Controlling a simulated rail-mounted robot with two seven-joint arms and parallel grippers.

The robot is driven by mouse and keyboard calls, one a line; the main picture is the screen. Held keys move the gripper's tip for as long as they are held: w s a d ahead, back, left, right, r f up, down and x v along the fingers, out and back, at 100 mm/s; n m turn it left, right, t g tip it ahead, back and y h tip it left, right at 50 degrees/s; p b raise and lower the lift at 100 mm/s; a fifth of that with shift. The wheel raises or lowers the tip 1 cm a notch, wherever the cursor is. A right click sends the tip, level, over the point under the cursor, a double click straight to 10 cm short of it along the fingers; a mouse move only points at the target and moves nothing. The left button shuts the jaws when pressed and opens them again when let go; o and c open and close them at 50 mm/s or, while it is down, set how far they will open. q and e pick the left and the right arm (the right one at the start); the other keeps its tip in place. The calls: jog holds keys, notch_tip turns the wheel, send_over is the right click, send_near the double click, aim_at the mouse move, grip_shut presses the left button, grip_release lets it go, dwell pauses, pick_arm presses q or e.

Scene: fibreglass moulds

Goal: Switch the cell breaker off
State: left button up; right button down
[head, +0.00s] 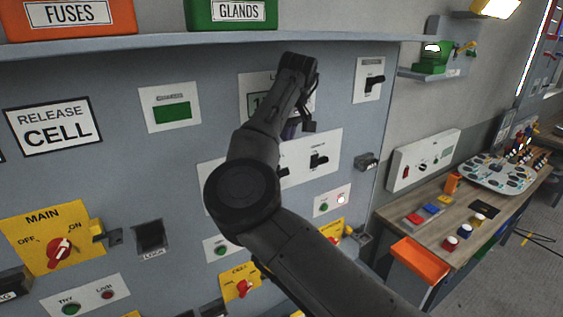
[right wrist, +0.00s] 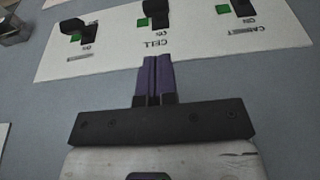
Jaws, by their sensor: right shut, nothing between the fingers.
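In the right wrist view a white breaker panel (right wrist: 110,55) shows upside down. On it is the breaker labelled CELL, with a black handle (right wrist: 155,12) and a green patch beside it. My right gripper (right wrist: 152,60) is shut and empty, its purple fingers pointing at the panel just by the CELL label. Contact with the panel cannot be told. My left gripper is not in view.
A black handle (right wrist: 72,28) stands on one side of CELL, the CABINET breaker (right wrist: 243,6) on the other. Yellow plates carry red knobs marked MAIN (head: 60,250) and CELL (head: 241,287). A RELEASE CELL sign (head: 53,126) is at left; a workbench (head: 470,225) stands right.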

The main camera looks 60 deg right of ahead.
jog(key=p, duration=0.2)
send_over(283, 172)
jog(key=x, duration=0.2)
jog(key=s+x, duration=0.1)
jog(key=x, duration=0.2)
jog(key=a+x, duration=0.1)
jog(key=x, duration=0.2)
jog(key=shift+s+f, duration=0.2)
jog(key=shift+s, duration=0.1)
jog(key=shift+x, duration=0.8)
jog(key=shift+s+f+b, duration=0.1)
jog(key=shift+f+b, duration=0.15)
jog(key=shift+b, duration=0.15)
jog(key=shift+s+a+f+t+h+b, duration=0.1)
jog(key=shift+s+t+h+b, duration=0.15)
jog(key=shift+t+b, duration=0.4)
jog(key=f+t+h+b, duration=0.1)
jog(key=t+b, duration=0.1)
jog(key=b, duration=0.3)
jog(key=s+a+f+t+h+b, duration=0.1)
jog(key=f+t+b, duration=0.1)
jog(key=b, duration=0.4)
jog(key=s+f+t+h+b, duration=0.1)
jog(key=t+h+b, duration=0.1)
jog(key=t+b, duration=0.2)
jog(key=shift+s+a+f+b, duration=0.2)
jog(key=shift+f+b, duration=0.05)
jog(key=shift+b, duration=0.95)
